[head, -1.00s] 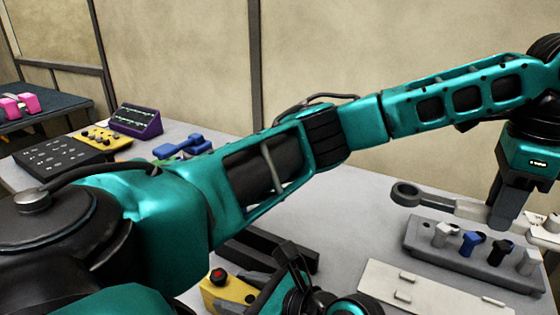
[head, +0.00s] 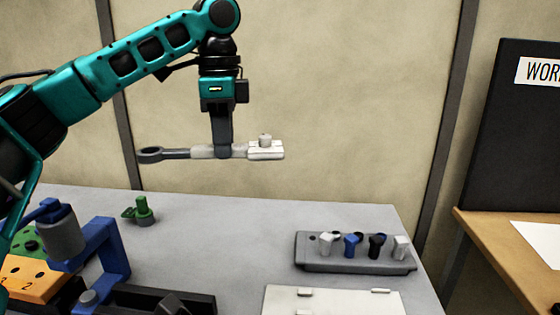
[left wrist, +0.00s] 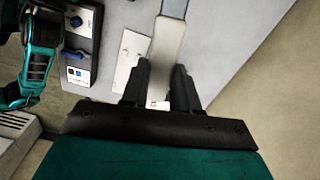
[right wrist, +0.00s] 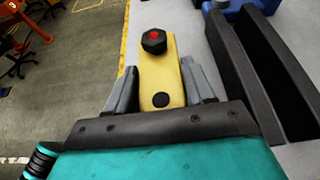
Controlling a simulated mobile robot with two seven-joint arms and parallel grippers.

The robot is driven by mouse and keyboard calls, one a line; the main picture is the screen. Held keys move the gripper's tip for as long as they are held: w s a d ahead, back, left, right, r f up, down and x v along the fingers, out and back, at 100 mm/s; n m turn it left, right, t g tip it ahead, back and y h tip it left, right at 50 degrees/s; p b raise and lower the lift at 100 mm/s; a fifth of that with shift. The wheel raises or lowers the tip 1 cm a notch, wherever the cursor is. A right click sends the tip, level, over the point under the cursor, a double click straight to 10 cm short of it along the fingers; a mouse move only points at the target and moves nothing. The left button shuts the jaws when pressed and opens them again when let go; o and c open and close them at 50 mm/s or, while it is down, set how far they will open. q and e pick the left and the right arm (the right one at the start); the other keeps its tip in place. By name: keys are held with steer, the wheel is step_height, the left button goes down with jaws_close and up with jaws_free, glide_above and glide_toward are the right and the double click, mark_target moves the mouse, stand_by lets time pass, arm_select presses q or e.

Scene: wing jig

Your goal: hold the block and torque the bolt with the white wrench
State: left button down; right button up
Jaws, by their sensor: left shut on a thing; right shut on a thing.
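The white wrench (head: 203,152) has a grey ring end at the left, a white handle and a blocky white end with a small knob. My left gripper (head: 223,150) is shut on its handle and holds it level above the table; the handle (left wrist: 167,42) also shows in the left wrist view. In the right wrist view my right gripper (right wrist: 163,92) is shut on the yellow block (right wrist: 161,78). The black hex bolt (right wrist: 154,41) with a red mark sits on the far end of the block. The block and right gripper are not seen in the head view.
A grey rack (head: 350,264) with several small pegs stands at the table's right, behind a white plate (head: 335,300). A blue bracket (head: 110,245), a green part (head: 143,212) and an orange block (head: 30,278) are at the left. The table's middle back is clear.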

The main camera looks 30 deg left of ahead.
mark_target(195, 147)
arm_select(q)
steer(key=shift+n, duration=0.8)
steer(key=s+a, duration=0.1)
steer(key=a, duration=0.1)
steer(key=s+a, duration=0.2)
steer(key=shift+r, duration=0.15)
steer(key=s+a+f+n, duration=0.3)
steer(key=s+f+n, duration=0.4)
steer(key=f, duration=0.3)
steer(key=s+a+f+n, duration=0.3)
steer(key=s+f+n, duration=0.4)
steer(key=f+n, duration=0.3)
steer(key=shift+s+a, duration=0.2)
steer(key=shift+s, duration=0.05)
steer(key=shift+f, duration=0.2)
steer(key=shift+f, duration=0.7)
steer(key=shift+d, duration=0.1)
steer(key=shift+w+d+f+m, duration=0.1)
steer(key=shift+w+d+m, duration=0.65)
steer(key=shift+d+m, duration=0.3)
